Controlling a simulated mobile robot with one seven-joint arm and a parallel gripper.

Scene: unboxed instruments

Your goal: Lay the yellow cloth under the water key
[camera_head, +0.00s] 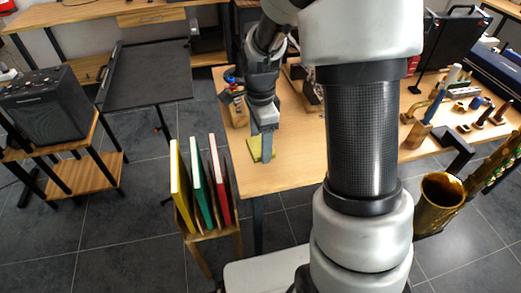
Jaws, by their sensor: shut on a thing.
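The yellow cloth (253,147) is a small folded square at the left part of the wooden table, near its front edge. My gripper (267,155) points down at the cloth, with its fingers overlapping the cloth's right side. It is shut on the cloth; the fingers hide part of it, and I cannot tell whether the cloth is lifted off the table. A brass instrument with a wide bell (441,190) stands at the right, in front of the table. I cannot make out the water key at this size.
The table (285,178) is bare just right of the cloth, but my arm hides its middle. Several small items and a black stand (458,148) crowd its right side. A rack of coloured folders (200,185) stands at the front left. A black speaker (48,105) is farther left.

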